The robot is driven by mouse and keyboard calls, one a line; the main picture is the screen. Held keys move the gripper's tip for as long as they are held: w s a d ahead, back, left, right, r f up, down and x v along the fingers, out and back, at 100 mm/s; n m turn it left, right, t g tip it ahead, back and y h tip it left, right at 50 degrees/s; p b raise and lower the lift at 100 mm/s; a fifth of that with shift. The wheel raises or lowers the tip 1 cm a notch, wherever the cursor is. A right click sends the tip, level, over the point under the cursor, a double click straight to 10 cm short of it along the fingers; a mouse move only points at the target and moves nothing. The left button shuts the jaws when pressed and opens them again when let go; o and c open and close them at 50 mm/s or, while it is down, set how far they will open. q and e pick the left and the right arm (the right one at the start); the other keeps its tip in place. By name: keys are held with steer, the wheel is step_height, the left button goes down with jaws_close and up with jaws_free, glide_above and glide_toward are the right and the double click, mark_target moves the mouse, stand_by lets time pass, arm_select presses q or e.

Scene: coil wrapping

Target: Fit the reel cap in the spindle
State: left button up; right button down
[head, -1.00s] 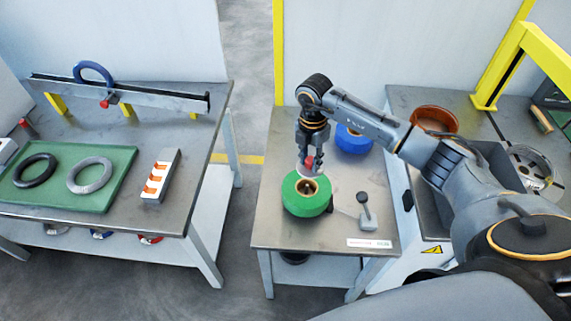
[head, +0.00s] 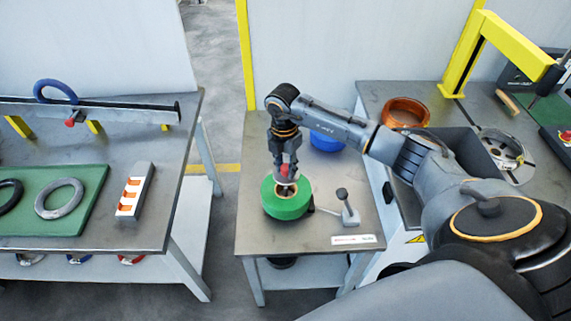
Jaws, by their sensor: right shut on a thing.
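The green reel (head: 287,207) lies flat on the middle table, with a tan ring round its dark central hole. The spindle itself is hard to make out in that hole. My right gripper (head: 285,164) points straight down over the reel and is shut on the reel cap (head: 287,180). The cap has a red knob and a pale, flat lower part. The cap is right at the reel's central opening and covers part of it. I cannot tell whether it touches the spindle. My left gripper is out of view.
A blue roll (head: 327,142) sits behind the reel, partly behind my right arm. A small lever on a grey base (head: 349,216) stands right of the reel. The left table (head: 150,220) holds a green mat (head: 97,190) and rings. A copper-coloured coil (head: 406,112) is at right.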

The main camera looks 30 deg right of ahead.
mark_target(285, 167)
steer(key=shift+f+b, duration=0.85)
steer(key=shift+f, duration=0.65)
stand_by(0.5)
steer(key=shift+f+b, duration=0.9)
steer(key=shift+f, duration=0.7)
steer(key=c, duration=1)
jaws_free()
steer(key=shift+o, duration=0.2)
steer(key=shift+r, duration=0.15)
step_height(285, 167, up, 12)
steer(key=shift+w+a+f, duration=0.1)
steer(key=shift+w, duration=0.05)
